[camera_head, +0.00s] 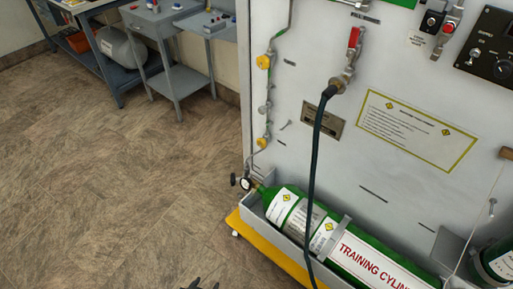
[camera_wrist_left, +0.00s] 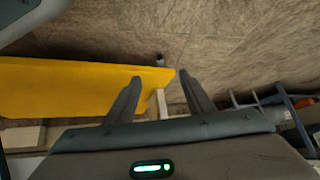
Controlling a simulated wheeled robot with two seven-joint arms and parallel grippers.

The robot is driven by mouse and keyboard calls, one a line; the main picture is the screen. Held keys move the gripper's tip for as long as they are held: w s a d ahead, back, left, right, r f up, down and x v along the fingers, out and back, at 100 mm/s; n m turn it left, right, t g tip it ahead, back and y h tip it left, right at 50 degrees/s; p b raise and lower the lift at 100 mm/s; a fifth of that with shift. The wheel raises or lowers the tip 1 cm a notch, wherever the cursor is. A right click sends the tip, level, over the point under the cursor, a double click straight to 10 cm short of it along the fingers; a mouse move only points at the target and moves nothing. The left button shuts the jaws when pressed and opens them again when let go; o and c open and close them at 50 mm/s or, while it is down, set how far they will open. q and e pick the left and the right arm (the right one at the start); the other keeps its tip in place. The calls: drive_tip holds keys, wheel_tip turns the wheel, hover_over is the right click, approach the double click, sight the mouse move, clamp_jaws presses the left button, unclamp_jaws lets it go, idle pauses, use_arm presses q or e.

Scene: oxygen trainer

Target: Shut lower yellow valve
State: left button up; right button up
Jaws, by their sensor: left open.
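The lower yellow valve (camera_head: 262,142) is a small yellow knob on the pipe along the left edge of the white trainer panel. The upper yellow valve (camera_head: 264,61) sits above it on the same pipe line. My left gripper (camera_head: 204,285) just shows its dark fingertips at the bottom edge of the head view, over the floor, well below and left of the lower valve. In the left wrist view my left gripper (camera_wrist_left: 161,78) has its fingers apart, with nothing held between them. Neither yellow valve can be made out in the wrist view. My right gripper is not in view.
A green training cylinder (camera_head: 295,210) lies in a grey tray on a yellow base (camera_head: 262,250) below the panel. A dark hose (camera_head: 316,160) hangs in front of the panel from a red-handled valve (camera_head: 353,38). Grey tables (camera_head: 165,45) stand at the back left. The floor between is clear.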

use_arm(q)
drive_tip(key=w+r+m+t+h+b, duration=0.15)
drive_tip(key=w+r+t, duration=0.55)
drive_tip(key=w+r, duration=1.1)
drive_tip(key=w+d+r+m+h+b, duration=0.1)
drive_tip(key=w+d+r+m+h, duration=0.1)
drive_tip(key=r, duration=0.6)
drive_tip(key=w+d+r+m+h+b, duration=0.1)
drive_tip(key=w+d+r+m+h, duration=0.2)
drive_tip(key=r+h, duration=0.3)
wheel_tip(320, 180, up, 3)
drive_tip(key=shift+w+d+f+m, duration=0.1)
drive_tip(key=shift+w+d+m, duration=0.15)
drive_tip(key=shift+w+m, duration=0.45)
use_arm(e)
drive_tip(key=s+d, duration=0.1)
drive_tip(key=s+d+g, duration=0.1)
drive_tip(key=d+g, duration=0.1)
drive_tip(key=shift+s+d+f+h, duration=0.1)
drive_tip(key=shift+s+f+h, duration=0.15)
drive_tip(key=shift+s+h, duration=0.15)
use_arm(q)
drive_tip(key=shift+s, duration=0.1)
